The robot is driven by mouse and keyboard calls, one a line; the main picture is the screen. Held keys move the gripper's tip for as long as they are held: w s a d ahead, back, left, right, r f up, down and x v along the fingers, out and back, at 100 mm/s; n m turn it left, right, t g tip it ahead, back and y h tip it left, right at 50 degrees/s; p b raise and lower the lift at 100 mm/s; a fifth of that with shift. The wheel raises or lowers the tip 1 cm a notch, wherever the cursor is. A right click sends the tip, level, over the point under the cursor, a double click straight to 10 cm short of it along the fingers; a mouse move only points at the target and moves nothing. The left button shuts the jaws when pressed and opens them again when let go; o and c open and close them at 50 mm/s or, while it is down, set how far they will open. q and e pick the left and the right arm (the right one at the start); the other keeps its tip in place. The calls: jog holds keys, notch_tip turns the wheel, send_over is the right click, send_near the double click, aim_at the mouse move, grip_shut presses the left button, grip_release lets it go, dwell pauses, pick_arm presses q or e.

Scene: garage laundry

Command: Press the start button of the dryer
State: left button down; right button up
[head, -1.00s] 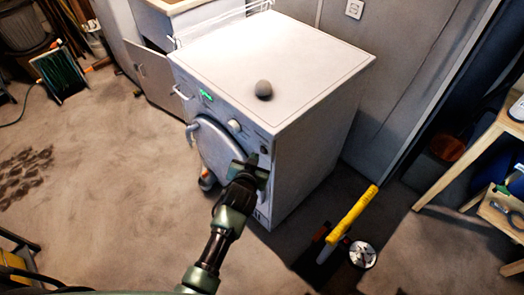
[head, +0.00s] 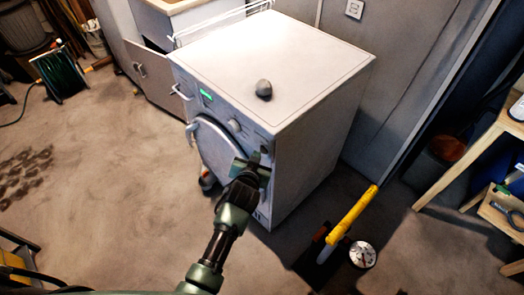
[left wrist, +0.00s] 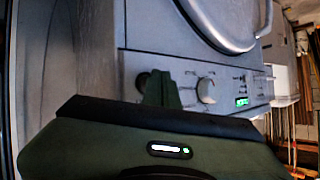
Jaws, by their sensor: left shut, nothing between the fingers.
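The white dryer (head: 270,70) stands with its round door (head: 215,147) facing front left. Its control panel has a lit green display (head: 207,95) and a knob (head: 235,125). In the left wrist view the panel appears turned, with the knob (left wrist: 206,90), the green display (left wrist: 242,101) and a dark round button (left wrist: 142,80). My left gripper (head: 255,160) is shut and empty at the right end of the panel. In the left wrist view its fingertips (left wrist: 161,85) lie right beside the dark button and partly cover it. I cannot tell whether they touch. My right gripper is out of view.
A grey rounded object (head: 264,89) lies on the dryer's top. A yellow-handled tool (head: 352,222) is on the floor to the right. A wooden workbench (head: 480,150) stands at the far right.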

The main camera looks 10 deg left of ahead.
pick_arm(q)
jog(key=shift+w+d+r, duration=0.15)
jog(key=shift+w+d, duration=0.25)
jog(key=shift+w, duration=0.15)
dwell(1.0)
jog(key=shift+s+a+p, duration=0.45)
jog(key=shift+s+p, duration=0.05)
jog(key=shift+s, duration=0.3)
jog(key=shift+a, duration=0.1)
